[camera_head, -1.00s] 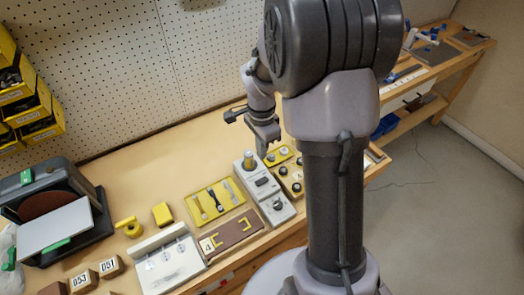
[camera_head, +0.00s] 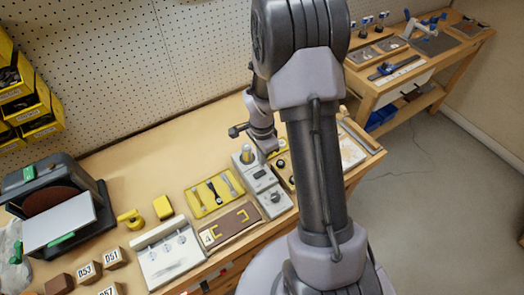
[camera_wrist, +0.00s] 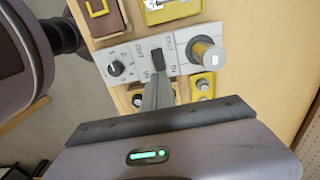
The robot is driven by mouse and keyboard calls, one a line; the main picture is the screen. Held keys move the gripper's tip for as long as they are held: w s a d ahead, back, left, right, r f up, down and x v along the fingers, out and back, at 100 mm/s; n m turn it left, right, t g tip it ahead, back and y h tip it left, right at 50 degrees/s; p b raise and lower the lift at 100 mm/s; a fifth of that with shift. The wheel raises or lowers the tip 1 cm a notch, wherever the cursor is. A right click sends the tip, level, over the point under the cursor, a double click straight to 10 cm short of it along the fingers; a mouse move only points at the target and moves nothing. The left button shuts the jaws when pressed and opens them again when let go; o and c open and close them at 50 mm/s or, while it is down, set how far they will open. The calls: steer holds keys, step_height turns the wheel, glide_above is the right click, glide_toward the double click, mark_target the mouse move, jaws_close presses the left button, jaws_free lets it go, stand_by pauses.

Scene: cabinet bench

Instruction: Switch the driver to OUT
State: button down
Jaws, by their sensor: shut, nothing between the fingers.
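The driver unit (camera_head: 268,200) is a light grey box on the bench; it also shows in the wrist view (camera_wrist: 185,35). On it are a black switch (camera_wrist: 157,62) between small printed labels, a round black dial (camera_wrist: 117,68), and a metal post with a yellow collar (camera_wrist: 206,51). One label beside the switch seems to read OUT; which way the switch sits is unclear. My gripper (camera_wrist: 158,86) is shut and empty, its fingertips close to the switch; contact cannot be told.
A yellow tray of tools (camera_head: 214,194) and a brown board (camera_head: 230,222) lie left of the driver. A yellow block with black knobs (camera_head: 281,163) stands right beside it, partly behind my arm. The bench behind the tools is clear.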

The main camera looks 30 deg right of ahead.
mark_target(262, 172)
step_height(262, 172, down, 6)
steer(key=shift+r+b, duration=0.1)
steer(key=shift+b, duration=0.5)
